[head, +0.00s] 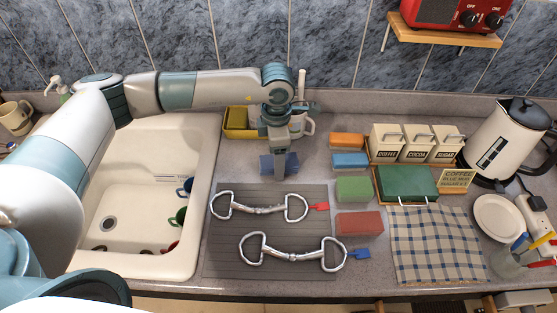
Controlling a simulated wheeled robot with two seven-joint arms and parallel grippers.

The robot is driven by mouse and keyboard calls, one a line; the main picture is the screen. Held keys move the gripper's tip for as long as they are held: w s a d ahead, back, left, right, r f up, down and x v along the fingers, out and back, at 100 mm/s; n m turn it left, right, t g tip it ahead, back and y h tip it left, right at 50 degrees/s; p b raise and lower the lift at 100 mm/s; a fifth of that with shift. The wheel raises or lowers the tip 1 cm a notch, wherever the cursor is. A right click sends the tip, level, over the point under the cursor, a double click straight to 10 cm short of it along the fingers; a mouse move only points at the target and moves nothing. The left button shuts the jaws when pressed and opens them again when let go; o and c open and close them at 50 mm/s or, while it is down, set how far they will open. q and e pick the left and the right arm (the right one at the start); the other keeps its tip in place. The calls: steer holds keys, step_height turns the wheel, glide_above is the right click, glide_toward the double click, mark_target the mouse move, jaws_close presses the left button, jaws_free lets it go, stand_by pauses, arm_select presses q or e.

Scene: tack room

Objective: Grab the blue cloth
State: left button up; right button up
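A small dark blue cloth-like piece (291,161) is on the counter just behind the grey ribbed mat. My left gripper (280,173) points down over it, and its fingers cover the middle of the piece, which shows on both sides of them. I cannot tell whether the fingers are closed on it. A blue-and-cream checked cloth (435,245) lies flat at the front right of the counter, apart from the gripper. My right gripper is not in view.
The grey mat (222,262) holds two metal bits with red and blue tags. Coloured blocks, including a red one (360,223), stand to its right. A white sink (205,190) is left; canisters, a kettle (507,135) and a plate (498,217) are right. A mug (309,124) stands behind the gripper.

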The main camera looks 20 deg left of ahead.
arm_select(q)
steer(key=shift+c, duration=0.2)
steer(key=c, duration=1.1)
steer(key=shift+r, duration=0.15)
steer(key=shift+r+b, duration=0.5)
steer(key=shift+b, duration=0.15)
step_height(320, 180, up, 2)
steer(key=shift+r+b, duration=0.1)
steer(key=shift+b, duration=0.8)
steer(key=shift+s+d+r+b, duration=0.8)
steer(key=shift+d+r, duration=0.45)
steer(key=shift+d, duration=0.6)
steer(key=shift+s+d+r+b, duration=0.5)
steer(key=shift+d+r+b, duration=0.65)
steer(key=shift+d, duration=0.7)
steer(key=shift+s+d+r+b, duration=0.7)
steer(key=shift+d+r, duration=0.7)
steer(key=shift+d, duration=0.45)
